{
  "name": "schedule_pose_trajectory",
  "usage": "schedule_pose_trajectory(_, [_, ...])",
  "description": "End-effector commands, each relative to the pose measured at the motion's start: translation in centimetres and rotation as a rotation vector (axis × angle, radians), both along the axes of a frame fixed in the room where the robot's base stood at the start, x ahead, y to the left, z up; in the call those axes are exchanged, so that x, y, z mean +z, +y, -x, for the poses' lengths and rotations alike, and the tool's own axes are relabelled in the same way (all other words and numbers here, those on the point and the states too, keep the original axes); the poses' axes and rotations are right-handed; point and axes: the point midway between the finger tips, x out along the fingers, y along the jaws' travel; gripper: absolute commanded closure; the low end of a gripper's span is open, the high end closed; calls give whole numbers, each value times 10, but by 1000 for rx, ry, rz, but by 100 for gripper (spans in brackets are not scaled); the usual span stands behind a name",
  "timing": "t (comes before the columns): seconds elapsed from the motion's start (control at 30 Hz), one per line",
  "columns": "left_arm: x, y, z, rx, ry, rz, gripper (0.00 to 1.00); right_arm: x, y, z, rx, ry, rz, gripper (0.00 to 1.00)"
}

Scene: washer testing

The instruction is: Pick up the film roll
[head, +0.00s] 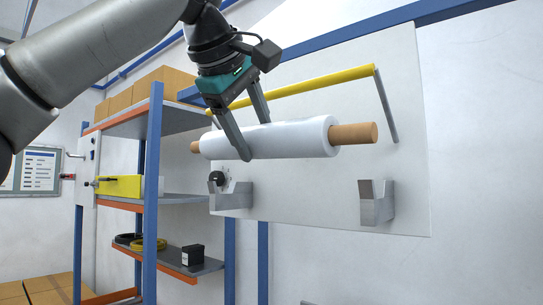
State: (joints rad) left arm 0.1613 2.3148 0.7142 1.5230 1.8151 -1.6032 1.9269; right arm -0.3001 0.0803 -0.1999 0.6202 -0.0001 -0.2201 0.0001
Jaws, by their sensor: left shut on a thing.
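The film roll (295,139) is a white cylinder on a brown core whose ends stick out at both sides. It lies roughly level, its right end a little higher, in front of a white wall panel. My left gripper (256,139) comes down from above and is shut on the film roll near its left part, one finger across the front and the other behind. The roll is above two grey metal brackets (376,203) on the panel and looks clear of them. My right gripper is not in view.
A yellow bar (310,86) on a grey arm runs behind and above the roll. At left stands a blue and orange shelf rack (152,190) with boxes, a yellow case and coiled cables. Open space lies below the panel at right.

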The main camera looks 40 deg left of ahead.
Motion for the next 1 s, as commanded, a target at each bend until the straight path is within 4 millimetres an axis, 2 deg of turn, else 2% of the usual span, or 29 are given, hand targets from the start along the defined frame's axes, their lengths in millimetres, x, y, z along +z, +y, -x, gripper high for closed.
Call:
schedule_pose_trajectory(0.03, [-1, -2, 13, -1, -12, -3, 100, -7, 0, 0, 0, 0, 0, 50])
schedule_pose_trajectory(0.47, [-1, -14, 124, 1, -11, -3, 100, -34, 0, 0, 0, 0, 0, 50])
schedule_pose_trajectory(0.5, [5, -14, 126, 6, 36, 3, 100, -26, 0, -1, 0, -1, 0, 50])
schedule_pose_trajectory(0.7, [19, -18, 152, 4, 204, 21, 100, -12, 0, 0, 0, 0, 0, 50])
schedule_pose_trajectory(1.0, [20, -19, 163, 1, 275, 27, 100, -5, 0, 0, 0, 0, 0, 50])
